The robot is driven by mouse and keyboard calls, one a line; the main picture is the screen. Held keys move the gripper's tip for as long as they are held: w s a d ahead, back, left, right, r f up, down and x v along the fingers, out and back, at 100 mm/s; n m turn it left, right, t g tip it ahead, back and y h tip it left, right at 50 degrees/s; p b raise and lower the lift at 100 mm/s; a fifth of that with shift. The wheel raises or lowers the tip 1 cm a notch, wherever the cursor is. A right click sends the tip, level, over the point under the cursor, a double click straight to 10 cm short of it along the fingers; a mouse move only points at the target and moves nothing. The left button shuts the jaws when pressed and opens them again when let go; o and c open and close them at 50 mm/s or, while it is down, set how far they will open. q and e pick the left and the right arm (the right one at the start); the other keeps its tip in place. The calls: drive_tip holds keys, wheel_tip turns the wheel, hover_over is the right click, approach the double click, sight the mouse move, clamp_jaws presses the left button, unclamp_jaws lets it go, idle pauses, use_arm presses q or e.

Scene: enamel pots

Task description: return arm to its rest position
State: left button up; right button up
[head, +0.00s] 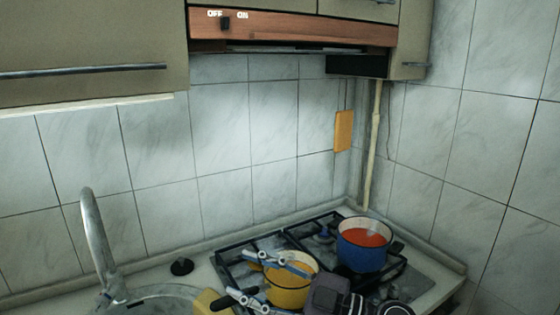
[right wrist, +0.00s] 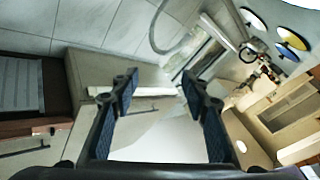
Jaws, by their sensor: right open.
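My right gripper (head: 240,275) is open in the head view, its two fingers spread and pointing left. It appears in front of the yellow pot (head: 290,296) and the stove's left side; whether it touches the pot cannot be told. In the right wrist view the fingers (right wrist: 162,88) are apart, with nothing held between them. A blue pot (head: 358,259) with an orange-red inside stands on the stove's back right, apart from the fingers. My left gripper is not in view.
The black-grated stove (head: 228,262) sits in the tiled corner. A sink faucet (head: 92,225) rises at the left. A yellow object (head: 206,302) lies near the sink. The wooden-fronted hood (head: 300,27) and cabinets hang above. A yellow board (head: 343,131) hangs on the wall.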

drive_tip(key=w+d+r+m+t+h, duration=0.1)
drive_tip(key=w+d+m+t+h, duration=0.25)
drive_tip(key=d+m+t, duration=0.3)
drive_tip(key=w+d+r+m+t+h, duration=0.1)
drive_tip(key=w+d+m+t+h, duration=0.1)
drive_tip(key=d+m+t+h, duration=0.45)
drive_tip(key=s+d+f+m+g+h, duration=0.2)
drive_tip(key=d+f+m+h, duration=0.3)
drive_tip(key=f, duration=0.4)
drive_tip(key=s+d+f+m+g+h, duration=0.2)
drive_tip(key=s+d+f+m+h, duration=0.15)
drive_tip(key=d+f, duration=0.45)
drive_tip(key=s+f+n+g, duration=0.1)
drive_tip(key=s+f+g, duration=0.5)
drive_tip(key=s+f, duration=0.45)
drive_tip(key=s+f+n+g, duration=0.2)
drive_tip(key=s+f+g, duration=0.4)
drive_tip(key=s, duration=0.8)
wheel_tip(320, 180, down, 27)
drive_tip(key=s, duration=0.2)
drive_tip(key=s+d+f+g, duration=0.2)
drive_tip(key=s+d+f, duration=0.1)
drive_tip(key=s+f, duration=1.4)
drive_tip(key=shift+s, duration=0.35)
